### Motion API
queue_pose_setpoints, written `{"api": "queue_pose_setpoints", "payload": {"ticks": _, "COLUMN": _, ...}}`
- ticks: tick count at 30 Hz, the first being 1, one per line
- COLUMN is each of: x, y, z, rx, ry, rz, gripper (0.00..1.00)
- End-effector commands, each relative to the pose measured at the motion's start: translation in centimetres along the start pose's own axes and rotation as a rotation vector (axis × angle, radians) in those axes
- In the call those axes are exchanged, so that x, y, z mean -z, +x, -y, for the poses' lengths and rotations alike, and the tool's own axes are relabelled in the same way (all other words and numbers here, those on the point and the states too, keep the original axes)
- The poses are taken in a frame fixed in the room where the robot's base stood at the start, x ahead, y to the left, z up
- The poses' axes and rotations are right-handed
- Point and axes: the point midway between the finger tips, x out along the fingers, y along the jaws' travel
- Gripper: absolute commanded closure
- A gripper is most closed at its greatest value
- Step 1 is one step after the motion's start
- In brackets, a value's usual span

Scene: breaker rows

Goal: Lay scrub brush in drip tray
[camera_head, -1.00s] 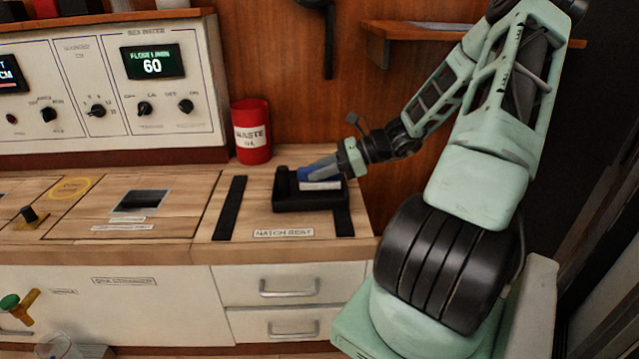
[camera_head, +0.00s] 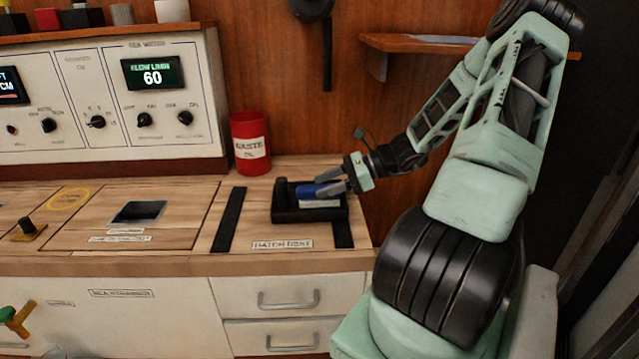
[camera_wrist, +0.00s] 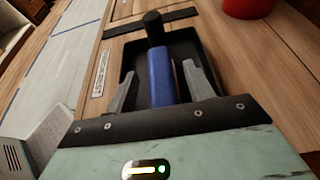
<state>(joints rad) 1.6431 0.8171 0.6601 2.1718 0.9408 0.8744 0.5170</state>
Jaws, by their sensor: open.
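The scrub brush, with a blue handle (camera_wrist: 161,77) and a black head (camera_wrist: 153,27), lies in the black drip tray (camera_head: 311,215). Its blue part also shows in the head view (camera_head: 306,190), with the black head towards the tray's left end. The tray also shows in the wrist view (camera_wrist: 207,62), under and around the brush. My gripper (camera_head: 322,187) is over the tray's right part, open. In the wrist view its grey fingers (camera_wrist: 160,72) stand on either side of the blue handle, with a gap on each side. The handle's near end is hidden by my gripper body.
The tray sits on the wooden counter between black strips, behind a "hatch rest" label (camera_head: 282,244). A red waste can (camera_head: 251,145) stands behind it to the left. A square opening (camera_head: 139,212) is further left. A wooden shelf (camera_head: 420,43) is on the wall above.

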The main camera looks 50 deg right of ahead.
Motion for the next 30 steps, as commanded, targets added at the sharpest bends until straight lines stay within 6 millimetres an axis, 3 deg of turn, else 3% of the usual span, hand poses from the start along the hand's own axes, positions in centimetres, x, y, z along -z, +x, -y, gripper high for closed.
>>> {"api": "queue_pose_setpoints", "payload": {"ticks": 6, "x": -0.7, "y": -5.0, "z": 0.1, "rx": 0.003, "ry": 0.002, "rz": -0.001, "gripper": 0.48}}
{"api": "queue_pose_setpoints", "payload": {"ticks": 13, "x": -0.4, "y": -8.8, "z": 0.1, "rx": 0.002, "ry": 0.0, "rz": 0.0, "gripper": 0.48}}
{"api": "queue_pose_setpoints", "payload": {"ticks": 19, "x": -0.1, "y": -10.0, "z": 0.0, "rx": 0.0, "ry": 0.001, "rz": 0.001, "gripper": 0.48}}
{"api": "queue_pose_setpoints", "payload": {"ticks": 30, "x": -0.1, "y": -10.0, "z": 0.0, "rx": 0.0, "ry": 0.0, "rz": 0.001, "gripper": 0.48}}
